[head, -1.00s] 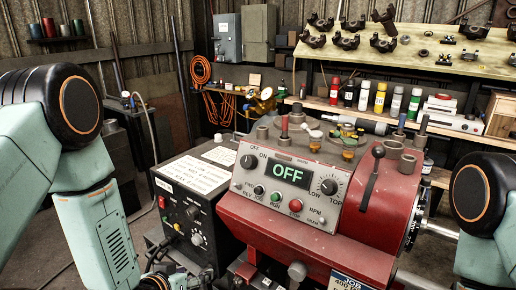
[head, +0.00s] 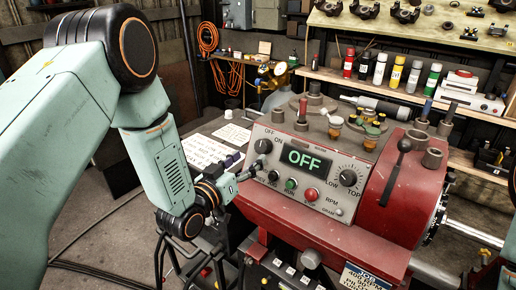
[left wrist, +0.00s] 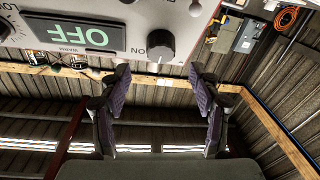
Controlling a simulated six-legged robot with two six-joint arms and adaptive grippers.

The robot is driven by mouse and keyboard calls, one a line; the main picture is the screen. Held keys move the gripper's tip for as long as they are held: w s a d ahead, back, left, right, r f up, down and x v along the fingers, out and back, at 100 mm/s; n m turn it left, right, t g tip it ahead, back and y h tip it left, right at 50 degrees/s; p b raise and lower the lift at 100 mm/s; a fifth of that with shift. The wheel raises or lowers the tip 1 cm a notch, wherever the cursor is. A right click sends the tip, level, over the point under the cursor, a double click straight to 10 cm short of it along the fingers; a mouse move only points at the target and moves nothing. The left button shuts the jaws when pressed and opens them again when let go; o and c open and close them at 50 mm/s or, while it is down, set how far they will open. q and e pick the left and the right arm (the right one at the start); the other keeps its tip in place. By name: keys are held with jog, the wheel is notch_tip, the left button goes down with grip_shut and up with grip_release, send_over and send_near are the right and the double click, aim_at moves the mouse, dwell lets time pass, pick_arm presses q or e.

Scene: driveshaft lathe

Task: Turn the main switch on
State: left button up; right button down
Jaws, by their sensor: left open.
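The main switch is a dark rotary knob (head: 264,146) at the upper left of the lathe's grey control panel (head: 325,184), with OFF and ON labels beside it. The panel display (head: 304,159) reads OFF in green. My left gripper (head: 243,168) is just left of the knob, pointing at it. In the left wrist view, the picture is upside down; the knob (left wrist: 160,44) is centred beyond the two spread purple fingers of the left gripper (left wrist: 158,76). The fingers are empty, with a visible gap to the knob. My right gripper is not visible.
Below the switch on the panel are small buttons, a red button (head: 311,194) and a speed knob (head: 348,178). A lever (head: 397,165) stands on the red headstock at right. White sheets (head: 205,150) lie left of the panel. Bottles (head: 379,68) line the back shelf.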

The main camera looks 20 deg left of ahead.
aim_at(260, 150)
pick_arm(q)
jog(key=x, duration=0.5)
jog(key=shift+w+f+p, duration=0.15)
jog(key=shift+f+p, duration=0.05)
jog(key=shift+p, duration=0.2)
jog(key=shift+w+f, duration=0.1)
jog(key=shift+w, duration=0.2)
jog(key=shift+a, duration=0.1)
jog(key=shift+s+d+r, duration=0.2)
jog(key=shift+s+r, duration=0.15)
jog(key=shift+s, duration=0.1)
jog(key=shift+w+f, duration=0.15)
jog(key=shift+w, duration=0.1)
jog(key=c, duration=0.3)
jog(key=shift+w+a+f, duration=0.1)
jog(key=shift+w+f, duration=0.1)
jog(key=shift+w, duration=0.1)
jog(key=c, duration=0.3)
jog(key=shift+s+r, duration=0.1)
jog(key=c, duration=0.5)
jog(key=shift+c, duration=0.2)
